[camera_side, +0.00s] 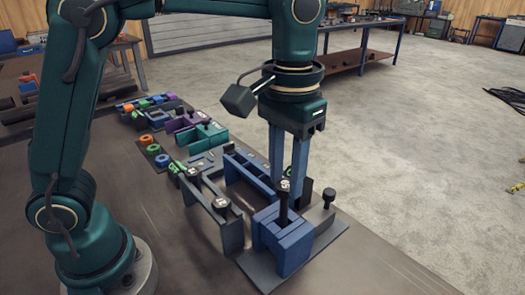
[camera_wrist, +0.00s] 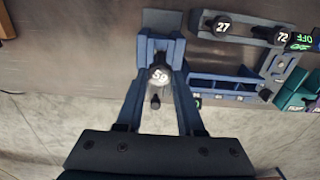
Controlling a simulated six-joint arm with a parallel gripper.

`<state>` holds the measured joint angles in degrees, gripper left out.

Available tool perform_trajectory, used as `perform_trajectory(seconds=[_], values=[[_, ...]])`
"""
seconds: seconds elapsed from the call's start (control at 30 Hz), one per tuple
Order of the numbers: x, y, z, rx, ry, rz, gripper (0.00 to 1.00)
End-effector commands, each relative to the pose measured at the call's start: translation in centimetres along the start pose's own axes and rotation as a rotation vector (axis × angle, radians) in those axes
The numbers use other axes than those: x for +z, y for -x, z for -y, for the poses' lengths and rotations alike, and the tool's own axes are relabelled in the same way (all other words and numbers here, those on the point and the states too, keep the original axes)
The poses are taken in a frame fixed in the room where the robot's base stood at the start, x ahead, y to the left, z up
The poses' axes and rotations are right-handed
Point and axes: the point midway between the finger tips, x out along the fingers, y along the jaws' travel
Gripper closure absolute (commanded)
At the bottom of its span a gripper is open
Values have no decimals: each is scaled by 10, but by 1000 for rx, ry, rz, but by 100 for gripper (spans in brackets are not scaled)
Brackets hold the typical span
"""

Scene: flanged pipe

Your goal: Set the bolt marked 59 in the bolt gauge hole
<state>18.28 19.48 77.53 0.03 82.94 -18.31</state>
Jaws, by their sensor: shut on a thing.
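The bolt marked 59 (camera_wrist: 159,76) has a black head with a white number and sits between my fingertips in the wrist view. In the side view this bolt (camera_side: 283,204) is upright, its lower end at the top of a blue block (camera_side: 285,245), which I take as the bolt gauge. My gripper (camera_side: 289,188) points down over the block, shut on the bolt; it also shows in the wrist view (camera_wrist: 160,82). The gauge hole is hidden, and I cannot tell how far the bolt is in it.
A grey rack (camera_side: 229,236) beside the block holds bolts 27 (camera_wrist: 222,26) and 72 (camera_wrist: 282,36). A black knobbed post (camera_side: 328,198) stands right of the block. A blue open frame (camera_side: 246,176) lies behind. Coloured parts crowd the table's far end.

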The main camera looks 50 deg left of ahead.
Motion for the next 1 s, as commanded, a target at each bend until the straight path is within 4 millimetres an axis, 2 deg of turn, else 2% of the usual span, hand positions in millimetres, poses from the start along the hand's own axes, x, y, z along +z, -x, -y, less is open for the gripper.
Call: perform_trajectory(seconds=[0.5,1.0], values=[[0,-24,0,0,0,1,100],[0,-27,0,1,0,-1,100]])
